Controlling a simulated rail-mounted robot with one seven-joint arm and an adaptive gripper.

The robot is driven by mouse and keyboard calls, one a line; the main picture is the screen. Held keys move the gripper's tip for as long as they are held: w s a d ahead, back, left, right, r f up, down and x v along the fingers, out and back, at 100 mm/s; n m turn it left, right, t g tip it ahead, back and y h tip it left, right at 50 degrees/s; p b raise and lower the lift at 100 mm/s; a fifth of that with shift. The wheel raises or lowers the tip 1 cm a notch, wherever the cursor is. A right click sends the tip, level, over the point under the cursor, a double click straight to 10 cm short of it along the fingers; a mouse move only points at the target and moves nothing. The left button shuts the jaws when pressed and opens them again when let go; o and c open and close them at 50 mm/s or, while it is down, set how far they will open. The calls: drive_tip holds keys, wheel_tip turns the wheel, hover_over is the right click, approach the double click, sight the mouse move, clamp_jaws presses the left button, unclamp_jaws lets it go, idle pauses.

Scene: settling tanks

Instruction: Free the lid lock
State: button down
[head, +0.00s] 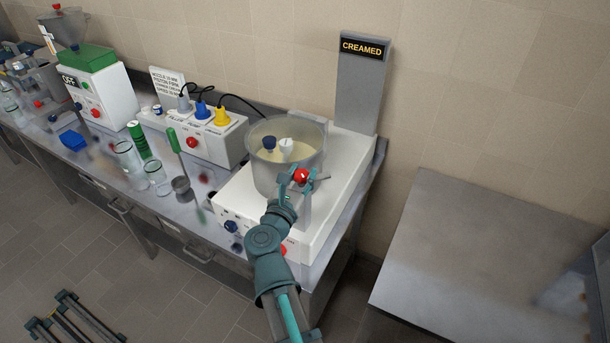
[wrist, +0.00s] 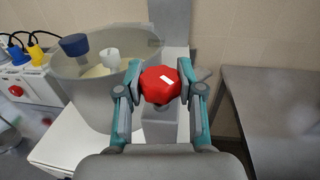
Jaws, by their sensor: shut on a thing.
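A red knob (head: 301,176) sits at the front right of a grey tank (head: 262,182) on a white machine base (head: 331,184). It appears to be the lid lock. In the wrist view the red knob (wrist: 160,86) has a white mark on it and sits on a grey post (wrist: 161,128). My gripper (head: 297,179) is shut on the red knob, with one finger on each side of it. A thin lever shows just right of the knob. The tank holds a cream-coloured content, with a dark blue knob (head: 269,143) and a white knob (head: 286,145) at its top.
A white box with coloured plugs (head: 203,136), glass jars and a green-handled ladle (head: 176,160) stand to the left. An empty metal table (head: 480,255) is at the right.

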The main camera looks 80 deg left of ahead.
drive_tip(key=shift+a+r, duration=0.1)
drive_tip(key=shift+r, duration=0.05)
drive_tip(key=c, duration=0.7)
unclamp_jaws()
drive_tip(key=shift+s+d, duration=0.2)
drive_tip(key=shift+d, duration=0.35)
drive_tip(key=v, duration=1.1)
